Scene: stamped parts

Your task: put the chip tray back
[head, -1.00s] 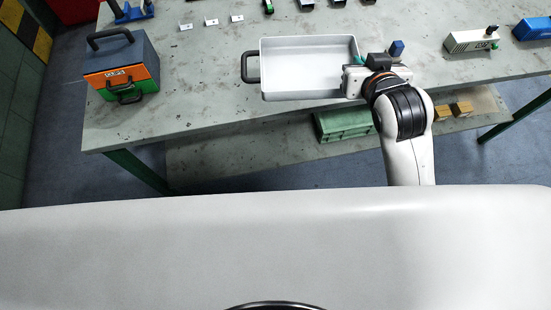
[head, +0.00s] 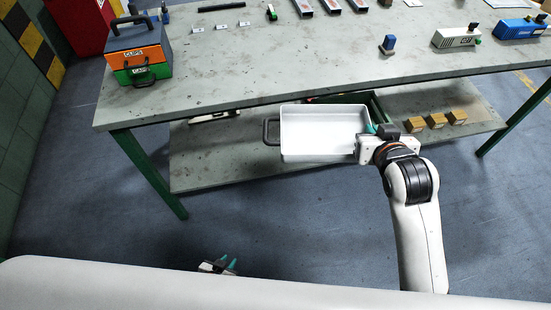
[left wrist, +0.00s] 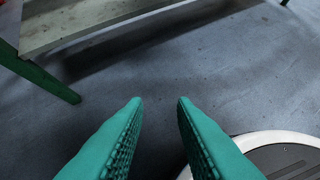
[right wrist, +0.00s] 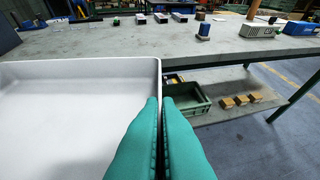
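The chip tray (head: 322,133) is a shallow white tray with a dark handle on its left side. It is empty and held out in front of the table, seen over the lower shelf. My right gripper (head: 368,140) is at the tray's right side. In the right wrist view its teal fingers (right wrist: 162,105) are closed on the wall of the tray (right wrist: 70,100). My left gripper (head: 229,264) is low at the bottom of the head view, over the floor. In the left wrist view its fingers (left wrist: 158,100) are apart with nothing between them.
The grey table (head: 250,80) carries stacked CLIPS (head: 140,54) and CAPS (head: 143,75) boxes, small parts, a blue block (head: 388,44) and a white box (head: 455,37). Its lower shelf (head: 215,165) holds a green crate (head: 378,108) and wooden blocks (head: 436,120). The floor in front is clear.

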